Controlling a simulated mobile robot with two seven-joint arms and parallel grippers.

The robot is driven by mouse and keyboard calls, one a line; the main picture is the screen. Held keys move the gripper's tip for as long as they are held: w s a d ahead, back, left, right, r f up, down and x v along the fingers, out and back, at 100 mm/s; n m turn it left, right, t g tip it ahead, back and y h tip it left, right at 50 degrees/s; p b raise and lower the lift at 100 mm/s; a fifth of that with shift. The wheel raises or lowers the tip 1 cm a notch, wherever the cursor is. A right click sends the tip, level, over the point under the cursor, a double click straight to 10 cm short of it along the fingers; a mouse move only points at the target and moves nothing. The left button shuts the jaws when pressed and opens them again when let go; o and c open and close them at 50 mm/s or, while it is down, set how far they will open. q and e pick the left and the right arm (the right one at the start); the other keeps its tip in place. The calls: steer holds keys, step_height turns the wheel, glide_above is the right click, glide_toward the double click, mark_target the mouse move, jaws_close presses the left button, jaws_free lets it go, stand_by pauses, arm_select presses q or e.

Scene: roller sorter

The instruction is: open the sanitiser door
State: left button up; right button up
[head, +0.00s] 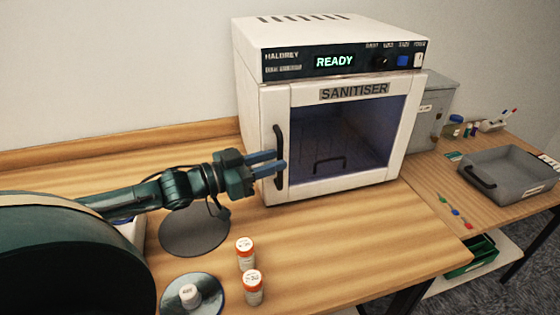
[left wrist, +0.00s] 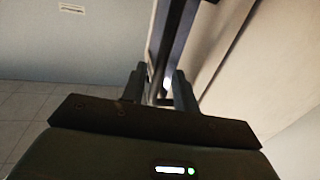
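The white sanitiser (head: 345,92) stands on the wooden counter, its display reading READY. Its door (head: 340,188) has a dark window and looks closed. A black vertical handle (head: 279,150) is on the door's left side. My left gripper (head: 274,163) is at the handle, with its two fingers pointing right across its lower half. In the left wrist view the dark handle bar (left wrist: 166,50) runs between the fingers of the left gripper (left wrist: 160,90), which look spread with gaps beside the bar. My right gripper is not in view.
A white-capped item (head: 190,295) sits on a round disc nearby. A grey tray (head: 508,172) and a grey box (head: 433,105) are at the right.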

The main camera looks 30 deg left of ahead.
arm_select(q)
steer(key=shift+x, duration=1.4)
jaws_close()
